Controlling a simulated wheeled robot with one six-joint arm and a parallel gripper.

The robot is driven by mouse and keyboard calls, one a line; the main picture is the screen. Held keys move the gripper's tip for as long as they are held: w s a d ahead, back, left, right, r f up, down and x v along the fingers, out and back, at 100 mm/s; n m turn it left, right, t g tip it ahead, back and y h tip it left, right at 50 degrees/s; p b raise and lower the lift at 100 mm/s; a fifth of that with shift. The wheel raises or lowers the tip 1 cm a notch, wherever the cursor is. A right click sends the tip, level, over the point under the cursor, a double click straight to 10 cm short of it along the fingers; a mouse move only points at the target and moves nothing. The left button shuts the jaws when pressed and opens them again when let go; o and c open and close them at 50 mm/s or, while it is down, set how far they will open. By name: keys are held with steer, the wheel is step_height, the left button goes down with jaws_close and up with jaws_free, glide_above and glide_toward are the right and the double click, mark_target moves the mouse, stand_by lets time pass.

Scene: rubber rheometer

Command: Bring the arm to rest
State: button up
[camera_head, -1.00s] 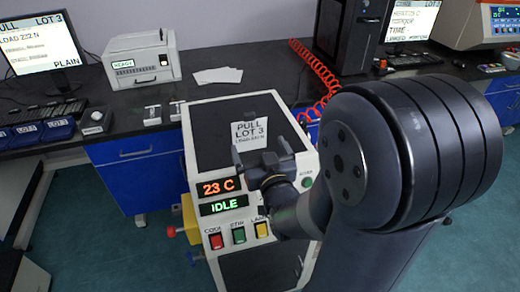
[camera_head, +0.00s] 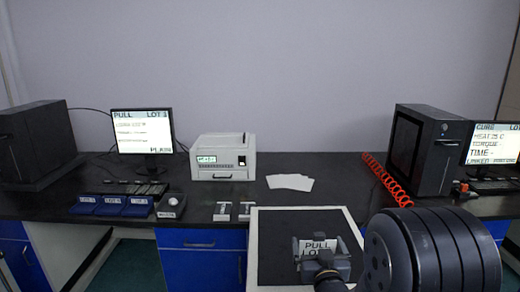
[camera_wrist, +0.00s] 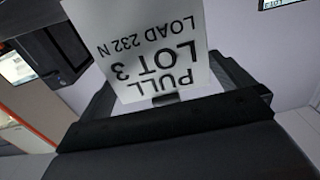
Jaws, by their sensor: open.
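My gripper (camera_head: 318,250) is at the lower right of the head view, over the black top of the white-edged machine (camera_head: 283,225). Its two fingers are spread apart. A white card reading "PULL LOT 3" (camera_head: 320,245) shows between the fingers. In the wrist view the card (camera_wrist: 160,50) appears upside down and close beyond the dark gripper body, with "LOAD 232 N" on it. I cannot tell whether the card touches the fingers. My arm covers the lower right of the head view.
The black bench (camera_head: 335,190) holds a white printer (camera_head: 222,160), loose white sheets (camera_head: 290,182), blue trays (camera_head: 112,206) and a left monitor (camera_head: 143,130). A dark cabinet (camera_head: 428,150) with a red coiled hose (camera_head: 388,180) stands right. The space above the bench middle is clear.

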steer(key=shift+w+f, duration=0.25)
steer(key=shift+w, duration=0.8)
steer(key=shift+b, duration=0.35)
steer(key=shift+s+r, duration=0.1)
steer(key=shift+r, duration=0.05)
